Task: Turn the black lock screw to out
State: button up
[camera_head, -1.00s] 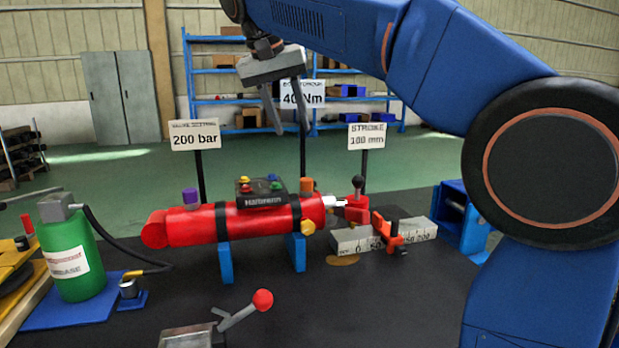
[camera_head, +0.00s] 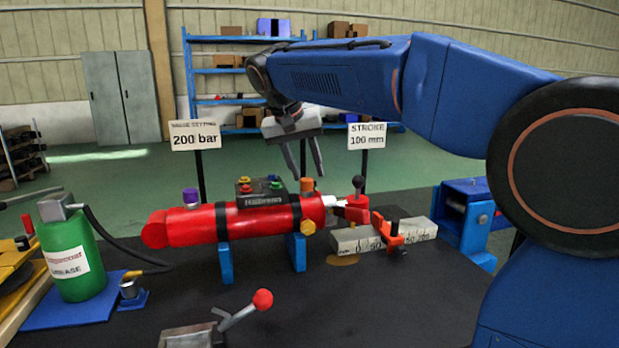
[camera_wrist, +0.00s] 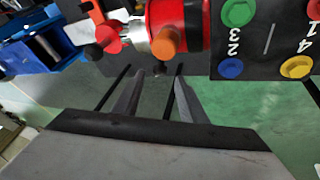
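The red cylinder (camera_head: 180,226) lies across blue supports. A black round knob (camera_head: 359,182) stands on the red rod-end block at its right; I cannot tell whether this is the lock screw. An orange cap (camera_head: 306,185) sits on the cylinder's right end and also shows in the wrist view (camera_wrist: 168,42). My gripper (camera_head: 308,170) points down above and behind that end, fingers apart and empty.
A black box with coloured buttons (camera_head: 262,194) sits on the cylinder, close to my gripper. A scale block (camera_head: 353,241) with an orange slider (camera_head: 390,236) stands at right. A red-knobbed lever (camera_head: 262,300) is in front. Upright signs (camera_head: 367,136) stand behind the cylinder.

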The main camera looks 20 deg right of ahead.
jog(key=shift+x, duration=1.55)
grip_shut()
jog(key=shift+d, duration=0.1)
jog(key=n+y, duration=0.4)
jog(key=shift+s+d+t, duration=0.1)
jog(key=shift+d+t, duration=0.2)
jog(key=shift+d, duration=0.1)
jog(key=n+y, duration=0.2)
jog(key=n+g+y, duration=0.1)
jog(key=n+y, duration=0.1)
jog(key=shift+d+n, duration=0.25)
jog(key=shift+n, duration=0.05)
jog(key=shift+y, duration=0.3)
